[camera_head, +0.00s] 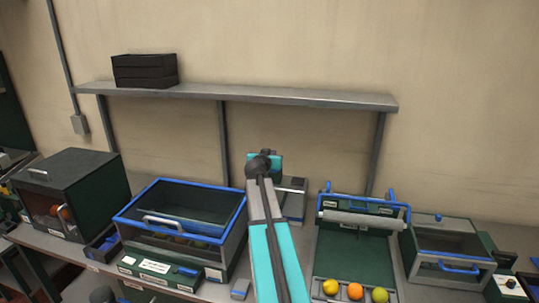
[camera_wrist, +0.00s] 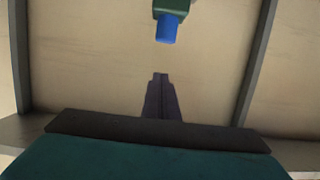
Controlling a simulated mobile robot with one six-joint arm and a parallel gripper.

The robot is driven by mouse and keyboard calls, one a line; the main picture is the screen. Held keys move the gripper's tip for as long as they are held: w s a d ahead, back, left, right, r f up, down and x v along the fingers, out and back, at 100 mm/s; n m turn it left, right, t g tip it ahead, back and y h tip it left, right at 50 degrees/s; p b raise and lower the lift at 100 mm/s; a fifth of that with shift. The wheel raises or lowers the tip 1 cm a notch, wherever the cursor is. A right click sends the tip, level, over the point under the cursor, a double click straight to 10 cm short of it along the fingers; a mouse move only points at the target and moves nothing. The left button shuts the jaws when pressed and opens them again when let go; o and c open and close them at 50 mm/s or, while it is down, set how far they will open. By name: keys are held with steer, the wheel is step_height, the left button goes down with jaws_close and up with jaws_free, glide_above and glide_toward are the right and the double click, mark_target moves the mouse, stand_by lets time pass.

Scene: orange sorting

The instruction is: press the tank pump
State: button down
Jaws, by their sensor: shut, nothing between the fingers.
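In the head view the blue-rimmed tank (camera_head: 128,222) stands on the bench left of my arm, with fruit low inside. My gripper (camera_head: 264,155) is raised over the back of the bench, right of the tank. In the wrist view my gripper's dark fingers (camera_wrist: 161,78) are together with nothing between them. A blue stub on a green body (camera_wrist: 167,28) shows at the top edge, apart from the fingertips. I cannot tell whether it is the pump. My arm hides part of the bench behind it in the head view.
A green tray (camera_head: 355,255) with several fruits at its front is right of my arm. A blue-handled box (camera_head: 447,245) is farther right. A dark green cabinet (camera_head: 75,185) is at left. A wall shelf (camera_head: 300,97) holds a black crate (camera_head: 145,70).

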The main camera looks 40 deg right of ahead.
steer(key=d+f+p, duration=0.1)
steer(key=w+d+f+p, duration=0.1)
steer(key=f, duration=0.1)
steer(key=f+p, duration=0.1)
steer(key=f, duration=0.1)
steer(key=shift+w+d, duration=0.4)
stand_by(0.5)
step_height(320, 180, down, 4)
steer(key=b, duration=0.5)
steer(key=shift+s+r+b, duration=0.1)
steer(key=shift+r+b, duration=0.1)
steer(key=shift+b, duration=0.2)
stand_by(0.3)
